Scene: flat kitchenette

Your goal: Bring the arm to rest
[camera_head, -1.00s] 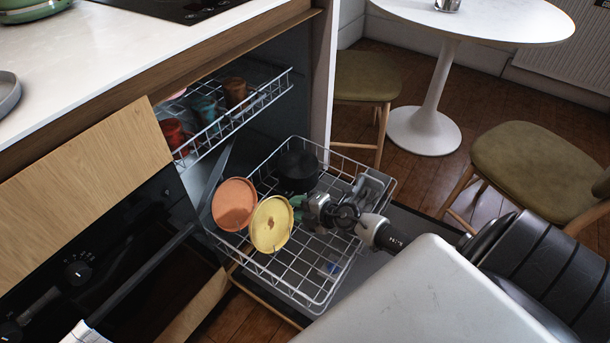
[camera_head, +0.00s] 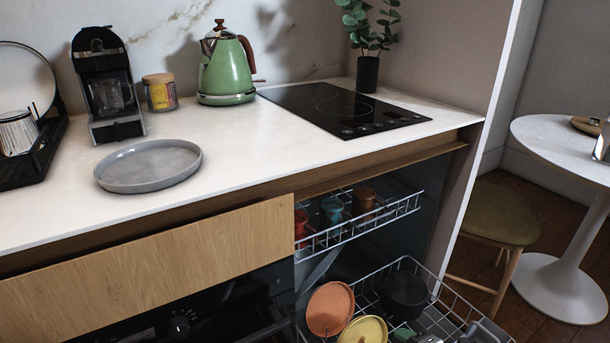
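Only a small grey piece of what looks like my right gripper (camera_head: 428,339) shows at the bottom edge, by the lower dishwasher rack. Its fingers are mostly cut off, so I cannot tell whether it is open or shut. It is just right of a yellow plate (camera_head: 363,331) and below a black pot (camera_head: 404,294) in that rack. My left gripper is not in view.
The dishwasher's lower rack (camera_head: 458,306) is pulled out, holding an orange plate (camera_head: 330,309) too. The upper rack (camera_head: 395,211) holds cups. A grey plate (camera_head: 149,165), green kettle (camera_head: 226,70) and coffee machine (camera_head: 106,88) stand on the counter. A round table (camera_head: 560,140) is at right.

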